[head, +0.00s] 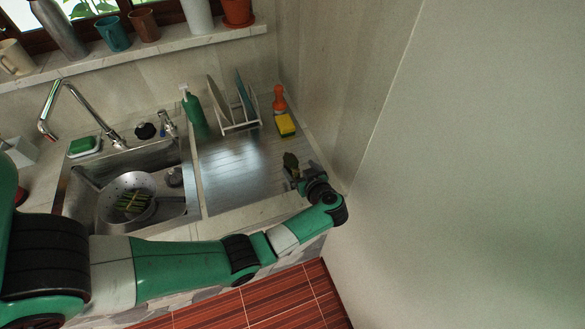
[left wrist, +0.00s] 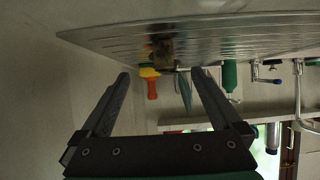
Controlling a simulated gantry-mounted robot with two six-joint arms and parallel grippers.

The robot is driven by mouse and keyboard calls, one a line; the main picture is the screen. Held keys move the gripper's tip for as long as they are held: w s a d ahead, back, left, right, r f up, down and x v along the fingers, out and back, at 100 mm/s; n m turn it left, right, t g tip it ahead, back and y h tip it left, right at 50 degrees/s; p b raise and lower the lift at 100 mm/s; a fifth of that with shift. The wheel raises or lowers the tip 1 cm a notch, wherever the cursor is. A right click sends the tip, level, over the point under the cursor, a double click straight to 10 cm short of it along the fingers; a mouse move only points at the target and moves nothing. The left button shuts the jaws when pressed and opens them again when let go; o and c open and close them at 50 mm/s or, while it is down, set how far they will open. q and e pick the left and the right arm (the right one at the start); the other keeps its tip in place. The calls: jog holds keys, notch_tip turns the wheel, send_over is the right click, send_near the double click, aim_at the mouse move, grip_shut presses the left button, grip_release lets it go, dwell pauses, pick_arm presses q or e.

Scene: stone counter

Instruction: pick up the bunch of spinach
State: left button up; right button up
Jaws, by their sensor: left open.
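My right gripper is not in view.
A colander (head: 112,187) with green stalks sits in the sink. A wall rises close on the right.

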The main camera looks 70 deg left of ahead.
aim_at(294, 166)
pick_arm(q)
jog(key=b+x, duration=0.1)
jog(key=x, duration=0.2)
jog(key=s+b+x, duration=0.1)
jog(key=shift+a+f+b, duration=0.25)
jog(key=shift+f+b, duration=0.05)
jog(key=shift+f, duration=0.15)
jog(key=shift+w+a, duration=0.15)
jog(key=shift+a, duration=0.15)
